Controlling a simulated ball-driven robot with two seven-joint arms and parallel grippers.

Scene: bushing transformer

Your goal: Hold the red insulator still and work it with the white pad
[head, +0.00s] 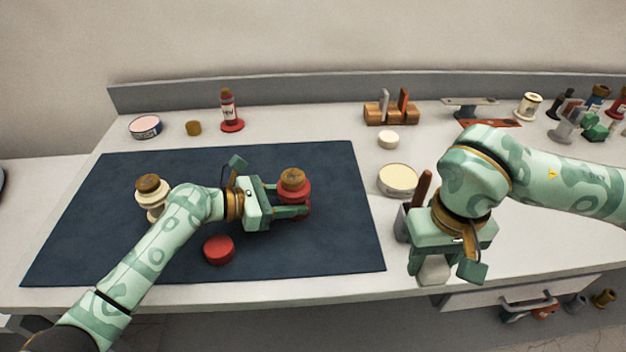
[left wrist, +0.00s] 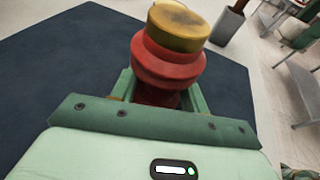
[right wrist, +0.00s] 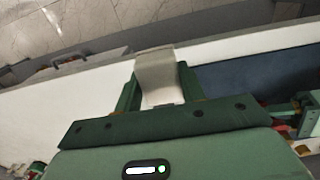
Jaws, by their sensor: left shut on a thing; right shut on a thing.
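The red insulator (head: 293,186) with a brass-brown top stands on the dark blue mat (head: 110,250). My left gripper (head: 291,203) is shut on it from the left; the left wrist view shows the insulator (left wrist: 168,62) between the fingers. The white pad (head: 433,270) is in my right gripper (head: 435,272), in front of and right of the mat near the table's front edge. The right wrist view shows the pad (right wrist: 157,75) shut between the fingers. The pad and the insulator are well apart.
A cream insulator (head: 152,195) and a red round cap (head: 219,250) are on the mat. A grey holder (head: 402,222) with a brown handle stands beside my right gripper. A round cream tin (head: 398,179) and a wooden rack (head: 390,113) are behind.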

